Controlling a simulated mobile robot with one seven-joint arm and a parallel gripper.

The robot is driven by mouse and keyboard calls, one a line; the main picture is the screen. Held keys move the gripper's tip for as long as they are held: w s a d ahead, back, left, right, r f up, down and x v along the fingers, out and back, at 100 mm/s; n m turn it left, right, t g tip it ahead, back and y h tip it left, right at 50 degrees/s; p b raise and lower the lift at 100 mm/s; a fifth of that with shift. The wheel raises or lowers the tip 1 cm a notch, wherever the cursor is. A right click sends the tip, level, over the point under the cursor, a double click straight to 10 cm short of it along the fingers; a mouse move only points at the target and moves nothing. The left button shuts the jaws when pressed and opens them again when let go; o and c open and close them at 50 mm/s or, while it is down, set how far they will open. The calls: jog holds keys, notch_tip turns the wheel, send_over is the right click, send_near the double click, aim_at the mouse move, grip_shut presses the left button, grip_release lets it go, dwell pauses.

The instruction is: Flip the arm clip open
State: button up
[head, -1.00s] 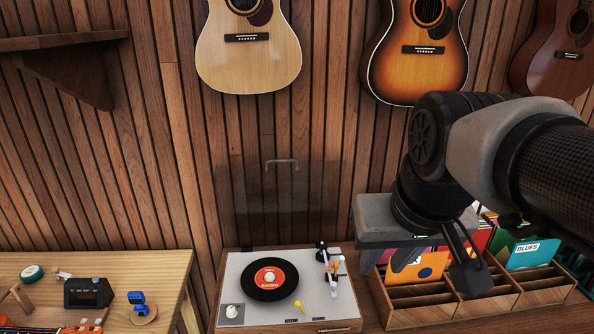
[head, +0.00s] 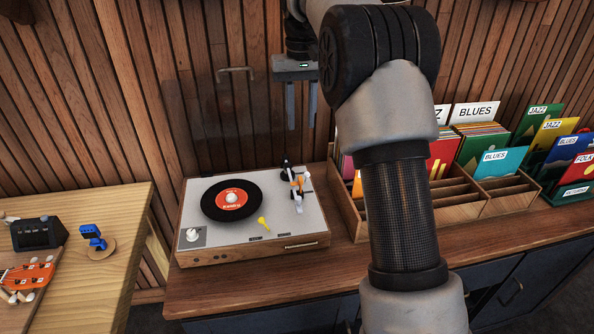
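The record player (head: 253,238) stands on the wooden cabinet, with a black record (head: 218,205) with a red label on its platter. Its tonearm (head: 294,185) is at the right side of the deck, with white and orange parts. The arm clip is too small to make out, and I cannot tell whether it is open. A clear lid with a metal handle (head: 236,70) stands raised behind the deck. My gripper (head: 299,120) points down above and behind the tonearm, apart from it. Its two fingers are spread with nothing between them.
Record crates (head: 465,207) with coloured sleeves stand right of the player, partly hidden by my arm. A wooden table (head: 110,210) at left holds a dark device (head: 37,233), a blue clip-on tuner (head: 93,236) and an orange headstock (head: 28,274). The cabinet front strip is clear.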

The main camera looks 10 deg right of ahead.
aim_at(301, 178)
notch_tip(301, 178, down, 17)
jog(key=b, duration=0.3)
jog(key=shift+f, duration=0.15)
grip_shut()
